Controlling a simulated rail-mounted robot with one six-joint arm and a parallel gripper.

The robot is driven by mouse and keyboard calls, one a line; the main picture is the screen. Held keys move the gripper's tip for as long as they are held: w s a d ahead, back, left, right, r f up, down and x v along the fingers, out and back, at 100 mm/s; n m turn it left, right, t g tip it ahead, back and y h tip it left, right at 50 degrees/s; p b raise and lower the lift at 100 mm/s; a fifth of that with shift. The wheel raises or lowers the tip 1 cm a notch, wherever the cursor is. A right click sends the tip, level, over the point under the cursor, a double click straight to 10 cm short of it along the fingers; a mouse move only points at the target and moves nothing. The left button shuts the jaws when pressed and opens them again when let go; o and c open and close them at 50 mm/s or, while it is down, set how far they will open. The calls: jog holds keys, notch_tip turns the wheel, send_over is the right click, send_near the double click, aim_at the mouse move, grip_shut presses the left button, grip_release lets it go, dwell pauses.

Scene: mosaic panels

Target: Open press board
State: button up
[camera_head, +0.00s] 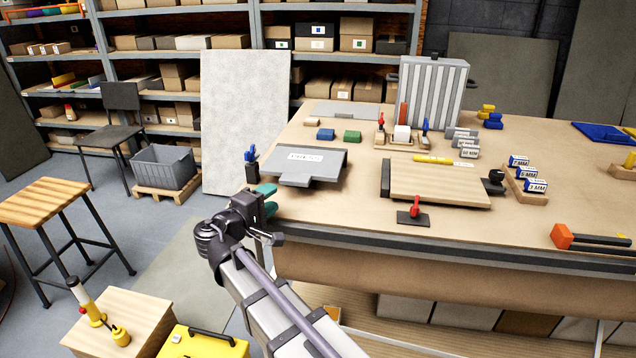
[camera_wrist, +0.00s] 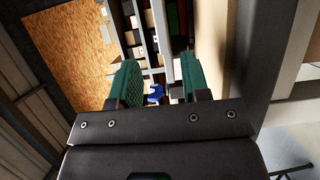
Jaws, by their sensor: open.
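A pale wooden board (camera_head: 437,180) lies flat on the workbench, right of centre, with dark fittings at its left and right ends. A grey board (camera_head: 308,165) with a small label and a front tab lies left of it; I cannot tell which is the press board. A red-handled clamp (camera_head: 414,212) stands in front of the wooden board. My gripper (camera_head: 266,194), with green pads, is at the bench's left edge, in front of and left of the grey board. In the wrist view, my gripper (camera_wrist: 158,72) is open, with nothing between its fingers.
The workbench (camera_head: 350,220) also holds a ribbed grey rack (camera_head: 430,95), a yellow marker (camera_head: 433,160) and labelled blocks (camera_head: 536,186). An orange-ended tool (camera_head: 562,236) lies at the front right. The bench's front left surface is clear. A wooden stool (camera_head: 55,203) stands left.

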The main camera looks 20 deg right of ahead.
aim_at(290, 183)
jog(key=shift+w+d, duration=0.1)
jog(key=shift+w, duration=0.2)
jog(key=x, duration=1)
jog(key=shift+d, duration=0.1)
jog(key=shift+c, duration=0.3)
grip_shut()
